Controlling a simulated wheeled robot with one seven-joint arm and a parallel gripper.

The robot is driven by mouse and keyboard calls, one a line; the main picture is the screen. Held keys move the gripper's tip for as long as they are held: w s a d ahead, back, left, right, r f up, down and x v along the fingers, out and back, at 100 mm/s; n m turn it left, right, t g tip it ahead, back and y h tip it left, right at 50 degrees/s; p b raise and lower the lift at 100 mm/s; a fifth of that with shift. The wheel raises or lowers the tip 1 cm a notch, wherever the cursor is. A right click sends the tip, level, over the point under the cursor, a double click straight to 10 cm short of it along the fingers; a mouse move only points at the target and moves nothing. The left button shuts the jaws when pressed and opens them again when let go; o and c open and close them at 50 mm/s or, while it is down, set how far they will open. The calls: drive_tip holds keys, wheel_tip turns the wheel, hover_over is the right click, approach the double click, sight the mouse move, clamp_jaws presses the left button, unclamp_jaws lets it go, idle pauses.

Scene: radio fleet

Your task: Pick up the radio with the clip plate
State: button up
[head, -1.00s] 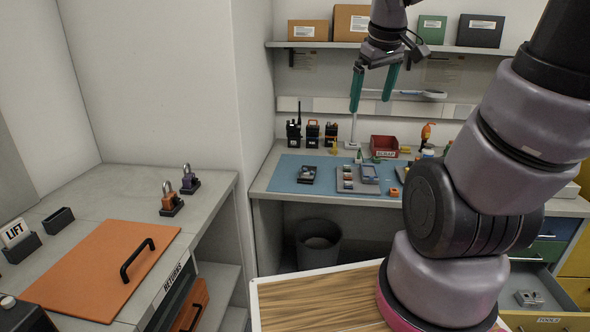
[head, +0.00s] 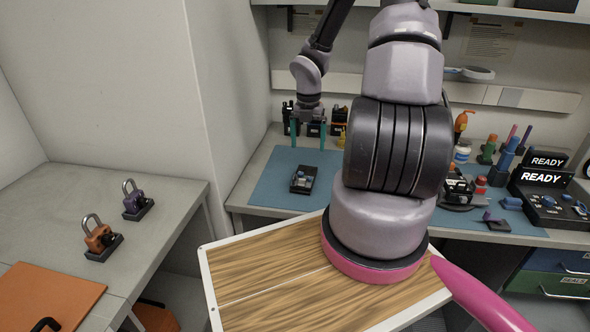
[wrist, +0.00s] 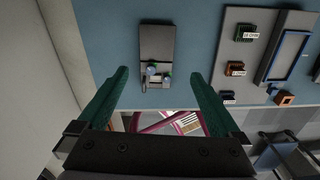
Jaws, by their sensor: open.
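A dark, flat device (head: 303,179), which looks like a radio, lies on the blue mat (head: 268,186). In the wrist view, this device (wrist: 157,45) has a plain grey upper part and small pale blue and green parts at its lower end. I cannot make out a clip plate for certain. My gripper (head: 308,140) is open and empty, pointing down above the mat. In the wrist view, its two teal fingers (wrist: 158,78) are spread, with the device between and beyond their tips, apart from them. Other upright radios (head: 338,120) at the back are partly hidden by my gripper.
A grey tray (wrist: 227,55) with small labelled parts lies right of the device. A wall stands close on the left. My arm hides the middle of the bench. Bottles, tools and a READY unit (head: 541,178) stand at right. Padlocks (head: 101,236) stand on the left counter.

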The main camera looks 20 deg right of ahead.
hover_over(306, 172)
drive_tip(key=shift+n, duration=0.3)
drive_tip(key=f, duration=0.5)
drive_tip(key=shift+s+a+f, duration=0.15)
drive_tip(key=shift+a+f, duration=0.05)
drive_tip(key=shift+f, duration=0.1)
drive_tip(key=shift+d+f, duration=0.1)
drive_tip(key=shift+f, duration=2.85)
drive_tip(key=shift+r, duration=0.1)
drive_tip(key=c, duration=1.5)
